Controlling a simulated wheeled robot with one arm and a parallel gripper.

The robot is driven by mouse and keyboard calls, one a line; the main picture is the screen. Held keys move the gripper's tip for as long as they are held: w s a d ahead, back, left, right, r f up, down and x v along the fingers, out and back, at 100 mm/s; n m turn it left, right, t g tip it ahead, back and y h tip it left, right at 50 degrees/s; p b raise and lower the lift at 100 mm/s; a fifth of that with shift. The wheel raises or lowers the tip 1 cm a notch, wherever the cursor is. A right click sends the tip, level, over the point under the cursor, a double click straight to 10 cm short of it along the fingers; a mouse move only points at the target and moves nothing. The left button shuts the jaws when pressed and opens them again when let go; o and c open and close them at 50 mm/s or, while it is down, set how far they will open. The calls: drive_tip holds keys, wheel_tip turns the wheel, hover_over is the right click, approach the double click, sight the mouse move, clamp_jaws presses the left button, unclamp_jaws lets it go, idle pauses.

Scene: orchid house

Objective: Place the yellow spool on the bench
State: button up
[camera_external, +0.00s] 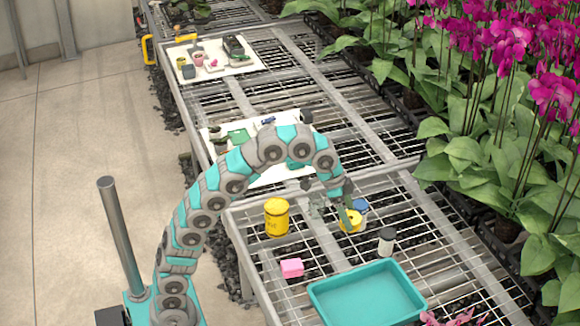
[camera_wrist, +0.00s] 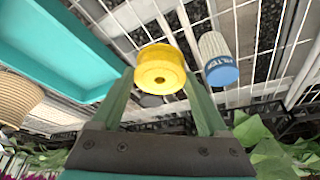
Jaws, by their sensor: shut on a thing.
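The yellow spool (camera_external: 350,221) is at my gripper's end, over the slatted metal bench (camera_external: 330,255). In the wrist view the spool (camera_wrist: 160,70) sits between my two green fingers, its flat round end with a small hole facing the camera. My gripper (camera_wrist: 158,82) is shut on it. In the external view my gripper (camera_external: 346,218) points down, and a finger partly covers the spool. I cannot tell how far the spool is above the slats.
A white container with a blue lid (camera_wrist: 221,72) stands close beside the spool. Around them are a dark-capped jar (camera_external: 386,241), a yellow canister (camera_external: 277,217), a pink block (camera_external: 291,268) and a teal tray (camera_external: 318,297). Bare slats lie left of the spool. Orchids (camera_external: 490,150) line the right.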

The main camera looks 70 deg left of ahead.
drive_tip(key=s+a+r+n+t+y, duration=0.15)
drive_tip(key=s+a+n, duration=0.25)
drive_tip(key=s+a, duration=0.45)
drive_tip(key=s+a+n+y, duration=0.2)
drive_tip(key=s+a+n, duration=0.25)
drive_tip(key=a, duration=0.75)
drive_tip(key=s+a+f+n+g+y+b, duration=0.1)
drive_tip(key=s+a+f+n, duration=0.15)
drive_tip(key=s, duration=0.45)
drive_tip(key=s+a+f+n+g+y, duration=0.1)
drive_tip(key=s+a+f+n, duration=0.1)
drive_tip(key=s+a+n, duration=0.35)
drive_tip(key=s+a+f+n+g+y+b, duration=0.1)
drive_tip(key=s+a+f, duration=0.1)
drive_tip(key=s, duration=0.6)
drive_tip(key=shift+h, duration=0.25)
drive_tip(key=w+a, duration=0.2)
drive_tip(key=w, duration=0.2)
drive_tip(key=w+a+f, duration=0.1)
drive_tip(key=w+a, duration=0.2)
drive_tip(key=w, duration=0.2)
drive_tip(key=w+a+p, duration=0.1)
drive_tip(key=w+a, duration=0.1)
drive_tip(key=w, duration=0.2)
drive_tip(key=shift+w+a+f, duration=0.15)
drive_tip(key=shift+a, duration=0.25)
drive_tip(key=shift+f, duration=1.8)
drive_tip(key=shift+f, duration=0.1)
drive_tip(key=o, duration=1.4)
drive_tip(key=shift+c, duration=0.2)
